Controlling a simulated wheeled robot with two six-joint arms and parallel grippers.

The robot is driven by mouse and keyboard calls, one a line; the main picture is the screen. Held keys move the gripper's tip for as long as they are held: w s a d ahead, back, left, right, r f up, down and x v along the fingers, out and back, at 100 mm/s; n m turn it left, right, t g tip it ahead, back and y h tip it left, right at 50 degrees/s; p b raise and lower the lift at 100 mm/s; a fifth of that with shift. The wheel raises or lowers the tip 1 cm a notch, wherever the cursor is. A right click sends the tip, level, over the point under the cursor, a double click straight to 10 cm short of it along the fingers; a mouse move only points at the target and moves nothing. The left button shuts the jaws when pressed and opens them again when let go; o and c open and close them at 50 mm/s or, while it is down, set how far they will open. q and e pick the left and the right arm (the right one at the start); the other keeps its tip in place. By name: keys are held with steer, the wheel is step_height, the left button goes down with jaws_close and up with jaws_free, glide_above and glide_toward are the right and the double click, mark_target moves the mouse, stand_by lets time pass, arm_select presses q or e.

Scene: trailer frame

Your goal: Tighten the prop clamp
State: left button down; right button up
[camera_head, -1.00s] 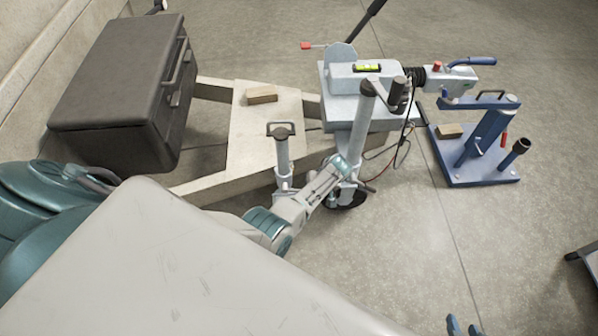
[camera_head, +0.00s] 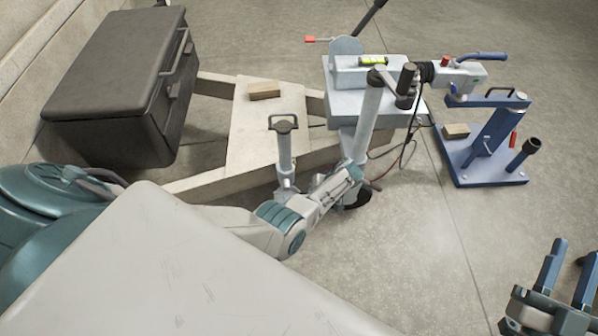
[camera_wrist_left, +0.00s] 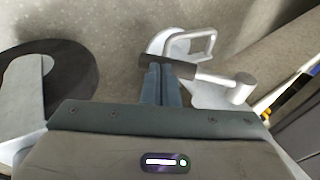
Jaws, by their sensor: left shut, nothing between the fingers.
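The grey jockey-wheel tube (camera_head: 368,118) stands upright at the front of the trailer frame. A shorter prop tube (camera_head: 284,150) with a dark loop handle stands to its left. In the left wrist view, a bar with a round end (camera_wrist_left: 240,88) and a pale looped bracket (camera_wrist_left: 195,45) lie just beyond my fingers; I take the bar for the clamp handle but cannot be sure. My left gripper (camera_wrist_left: 161,72) is shut and empty, its tips at or very near the bar; contact is unclear. My right gripper (camera_head: 571,262) is open and empty at the lower right.
A dark box (camera_head: 105,90) sits on the trailer frame (camera_head: 262,125) at the left, near a wooden block (camera_head: 264,94). The coupling head (camera_head: 465,75) reaches right toward a blue stand (camera_head: 490,165). The dark wheel (camera_wrist_left: 70,75) is close to my left gripper. The floor (camera_head: 420,240) is clear.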

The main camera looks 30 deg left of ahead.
arm_select(q)
steer(key=shift+s+a+f, duration=0.1)
steer(key=shift+f, duration=0.1)
arm_select(e)
steer(key=shift+s+d+r+t, duration=0.1)
steer(key=shift+s+r+t, duration=0.25)
steer(key=shift+r+t, duration=0.4)
arm_select(q)
steer(key=shift+s, duration=0.1)
arm_select(e)
steer(key=shift+r, duration=0.1)
